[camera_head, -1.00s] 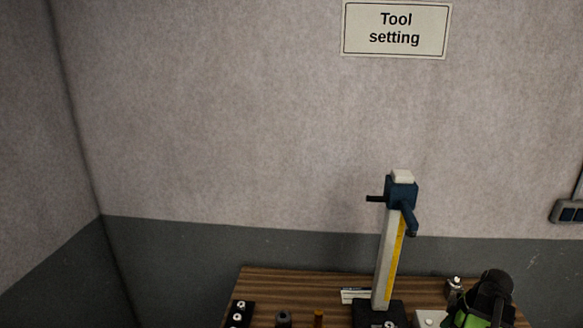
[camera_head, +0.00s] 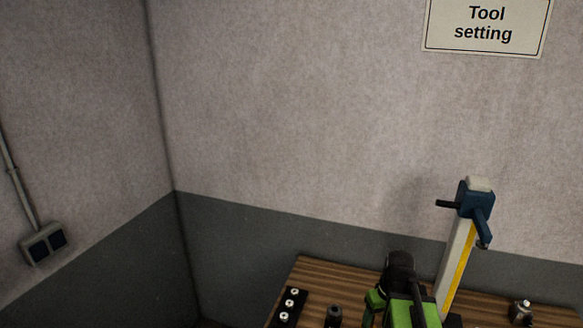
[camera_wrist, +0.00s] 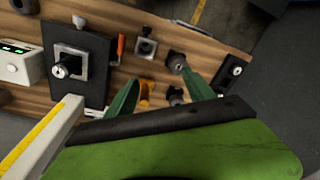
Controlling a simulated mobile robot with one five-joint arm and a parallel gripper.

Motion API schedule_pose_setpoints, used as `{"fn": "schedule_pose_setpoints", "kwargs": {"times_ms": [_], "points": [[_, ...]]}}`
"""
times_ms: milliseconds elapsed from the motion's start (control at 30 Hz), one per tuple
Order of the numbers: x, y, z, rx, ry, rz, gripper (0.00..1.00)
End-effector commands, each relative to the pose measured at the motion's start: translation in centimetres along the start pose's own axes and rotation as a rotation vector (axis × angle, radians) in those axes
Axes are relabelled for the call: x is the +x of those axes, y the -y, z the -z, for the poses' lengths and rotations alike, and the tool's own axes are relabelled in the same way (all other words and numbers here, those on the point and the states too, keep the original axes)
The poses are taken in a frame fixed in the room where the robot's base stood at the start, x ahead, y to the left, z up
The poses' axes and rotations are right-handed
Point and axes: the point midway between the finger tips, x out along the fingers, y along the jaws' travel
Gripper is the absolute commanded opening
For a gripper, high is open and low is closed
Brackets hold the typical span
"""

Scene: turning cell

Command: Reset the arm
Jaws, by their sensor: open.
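My gripper (camera_wrist: 160,78) shows in the wrist view with its two green fingers spread apart and nothing held between them. It is over the wooden bench, and small dark tool parts and an orange-yellow piece (camera_wrist: 146,88) lie beyond and between the fingers. In the head view my green and black arm (camera_head: 402,305) rises at the lower edge, left of the measuring post. My fingertips are not clear there.
A measuring post (camera_head: 456,262) with a blue slider (camera_head: 475,207) stands on the bench (camera_head: 325,274), close right of my arm. A black strip with pale rings (camera_head: 288,306) and a dark holder (camera_head: 334,316) are to the left. A white box (camera_wrist: 18,64) shows in the wrist view.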

Motion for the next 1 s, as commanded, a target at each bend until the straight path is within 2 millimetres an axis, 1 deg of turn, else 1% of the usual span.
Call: {"fn": "schedule_pose_setpoints", "kwargs": {"times_ms": [33, 100, 267, 300, 333, 467, 567, 667, 700, 800, 900, 1000], "points": [[0.2, 2.5, 0.7, 0.019, 0.004, -0.011, 0.62], [0.4, 5.4, 1.5, 0.063, 0.006, -0.027, 0.62], [0.8, 11.6, 2.7, 0.153, 0.000, -0.062, 0.62], [2.7, 11.5, 2.5, 0.167, 0.001, -0.065, 0.62], [3.9, 11.2, 2.4, 0.169, 0.004, -0.064, 0.62], [7.5, 11.0, 1.7, 0.169, 0.015, -0.062, 0.62], [10.7, 11.1, 1.2, 0.168, 0.023, -0.061, 0.62], [14.6, 11.1, 0.6, 0.167, 0.033, -0.059, 0.62], [16.3, 11.0, 0.3, 0.167, 0.038, -0.059, 0.62], [20.7, 10.9, -0.5, 0.167, 0.051, -0.058, 0.62], [23.7, 10.8, -1.0, 0.167, 0.061, -0.057, 0.62], [25.1, 10.8, -1.4, 0.167, 0.068, -0.056, 0.62]]}}
